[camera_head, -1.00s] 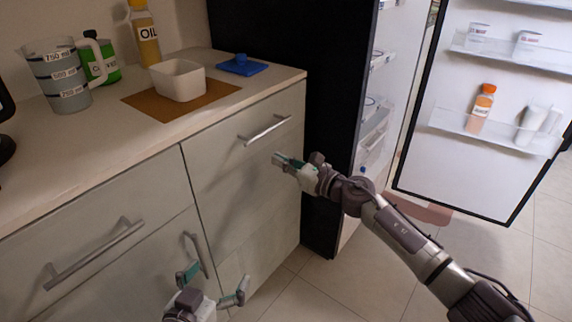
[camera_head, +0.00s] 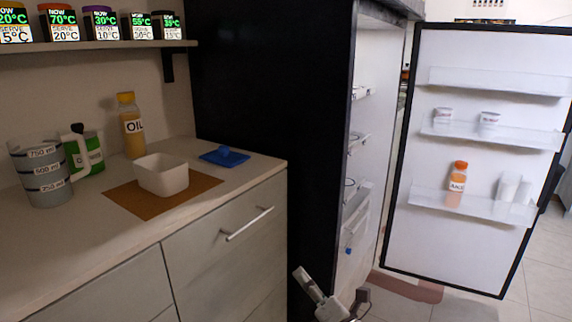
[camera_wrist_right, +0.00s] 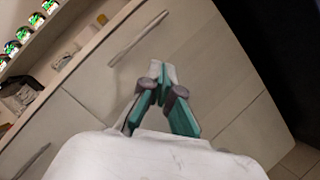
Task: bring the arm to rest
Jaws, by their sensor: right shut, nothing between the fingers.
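My right gripper (camera_head: 326,298) shows at the bottom edge of the head view, in front of the dark fridge side and right of the drawer front. Most of its arm is out of the frame. In the right wrist view my right gripper's teal-lined fingers (camera_wrist_right: 163,84) come together at the tips, shut, with nothing between them. Beyond them in that view are the pale drawer front and a bar handle (camera_wrist_right: 138,38). My left gripper is in neither current view.
The counter holds a measuring jug (camera_head: 40,178), an oil bottle (camera_head: 132,130), a white bowl (camera_head: 162,176) on a brown mat (camera_head: 125,203) and a blue lid (camera_head: 224,157). The fridge door (camera_head: 430,240) stands open on the right.

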